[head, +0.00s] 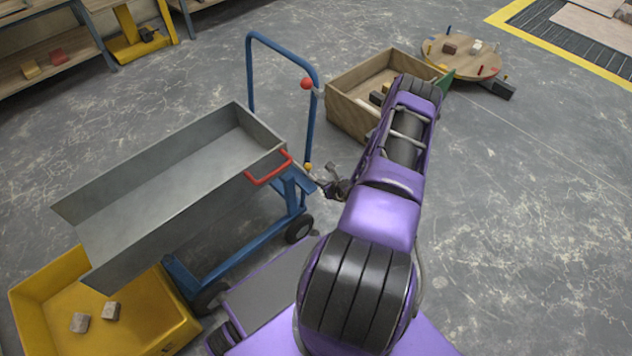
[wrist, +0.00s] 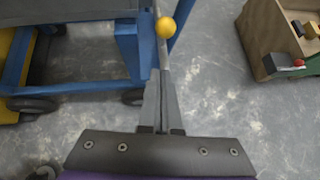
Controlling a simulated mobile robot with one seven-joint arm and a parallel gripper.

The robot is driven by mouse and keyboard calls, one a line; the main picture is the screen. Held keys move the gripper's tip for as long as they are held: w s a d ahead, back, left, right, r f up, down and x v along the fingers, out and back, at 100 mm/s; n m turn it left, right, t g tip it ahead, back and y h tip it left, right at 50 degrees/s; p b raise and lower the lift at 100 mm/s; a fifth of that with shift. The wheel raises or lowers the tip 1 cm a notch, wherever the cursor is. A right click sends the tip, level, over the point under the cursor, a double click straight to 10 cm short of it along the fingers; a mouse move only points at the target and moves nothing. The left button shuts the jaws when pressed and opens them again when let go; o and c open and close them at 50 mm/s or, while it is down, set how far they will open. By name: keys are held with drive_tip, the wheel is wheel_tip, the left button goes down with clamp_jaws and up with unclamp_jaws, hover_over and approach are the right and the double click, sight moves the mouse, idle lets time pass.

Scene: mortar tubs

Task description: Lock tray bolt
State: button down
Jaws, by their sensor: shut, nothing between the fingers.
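The grey metal tray (head: 165,185) sits on a blue trolley (head: 245,240). It has a red handle (head: 268,170) at its right end, and its open left end reaches over a yellow tub (head: 120,325). A yellow knob (head: 308,166) is by the foot of the trolley's blue upright. It also shows in the wrist view (wrist: 165,27), just beyond my fingertips. My gripper (head: 322,184) is beside the trolley, near the knob. In the wrist view my gripper (wrist: 162,78) is shut and empty. I cannot tell whether it touches the knob, or the bolt's position.
A red ball (head: 306,84) is on the blue push bar (head: 280,48). A wooden crate (head: 350,105) with pieces inside stands behind my arm. A round wooden board (head: 470,62) with pegs is beyond it. Two blocks (head: 95,317) lie in the yellow tub. Floor at right is clear.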

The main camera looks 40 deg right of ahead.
drive_tip(key=p+v, duration=0.1)
drive_tip(key=v, duration=0.8)
drive_tip(key=shift+r, duration=0.15)
